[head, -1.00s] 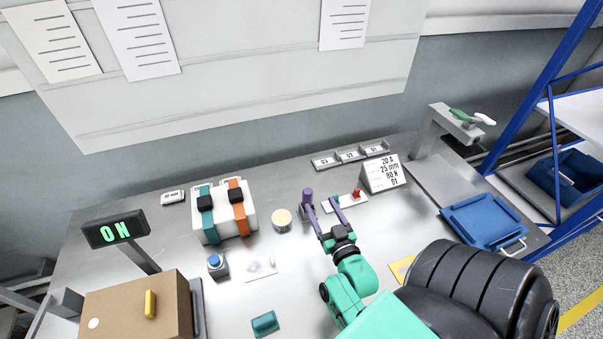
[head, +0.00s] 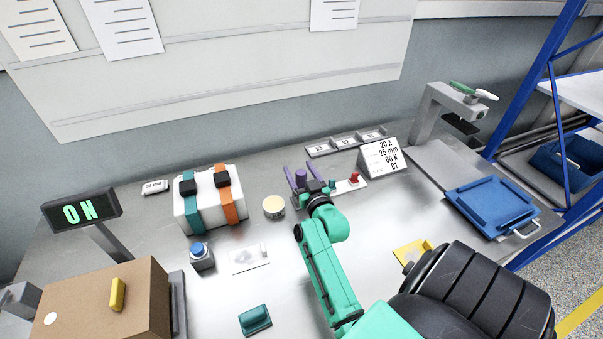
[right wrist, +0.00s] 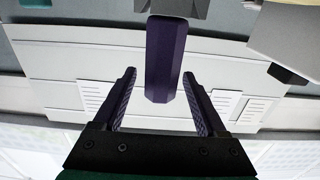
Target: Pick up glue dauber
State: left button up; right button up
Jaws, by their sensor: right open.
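The glue dauber is most likely the purple upright handle (head: 301,176) at the back middle of the bench. In the right wrist view its dark purple faceted handle (right wrist: 166,62) hangs from a grey block at the top edge. My right gripper (head: 303,180) is open around it, one finger on each side. In the wrist view, the gripper's fingertips (right wrist: 160,78) flank the handle's free end with visible gaps. The dauber's lower part is hidden behind the gripper in the head view. My left gripper is out of view.
A round cream-topped tin (head: 274,207) and a strapped white box (head: 209,205) stand left of the gripper. A plate with a red knob (head: 354,178) and a sign (head: 381,158) are close on the right. A blue tray (head: 490,208) lies farther right.

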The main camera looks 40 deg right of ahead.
jog(key=shift+x, duration=1.05)
jog(key=shift+s, duration=0.1)
jog(key=c, duration=0.6)
grip_shut()
notch_tip(320, 180, up, 20)
